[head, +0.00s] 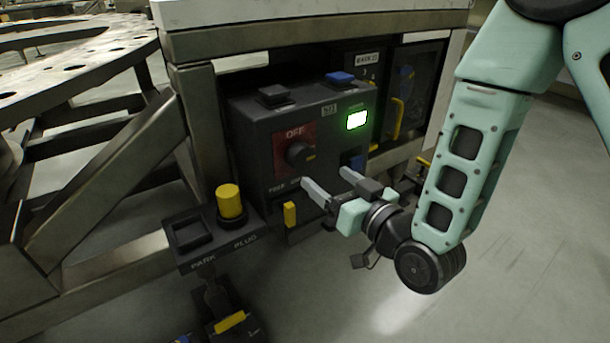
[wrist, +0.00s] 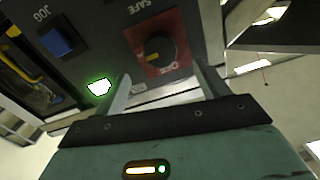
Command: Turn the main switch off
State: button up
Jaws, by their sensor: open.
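The main switch is a black rotary knob (head: 297,155) on a red plate (head: 284,141) on the front of a dark control box. OFF is printed at the top of the plate. The knob's yellow mark points to the right, away from the OFF label. My gripper (head: 326,180) is open and empty, in front of the box, below and right of the knob, with its fingers toward the panel. In the wrist view the knob (wrist: 159,46) shows whole, beyond and between the open fingertips (wrist: 164,80). Nothing touches the knob that I can see.
A green lamp (head: 357,120) glows right of the plate. A blue JOG button (wrist: 58,41) is nearby. A yellow plug (head: 230,201) stands on a PARK/PLUG holder (head: 194,236) at lower left. A yellow handle (head: 397,118) sits at right. The floor at lower right is clear.

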aim_at(305, 161)
jog(key=shift+f+b, duration=0.3)
jog(key=shift+b, duration=0.2)
jog(key=x, duration=0.6)
jog(key=b+x, duration=0.1)
jog(key=x, duration=0.1)
jog(key=shift+w+a+r, duration=0.25)
jog(key=shift+w, duration=0.1)
jog(key=c, duration=1)
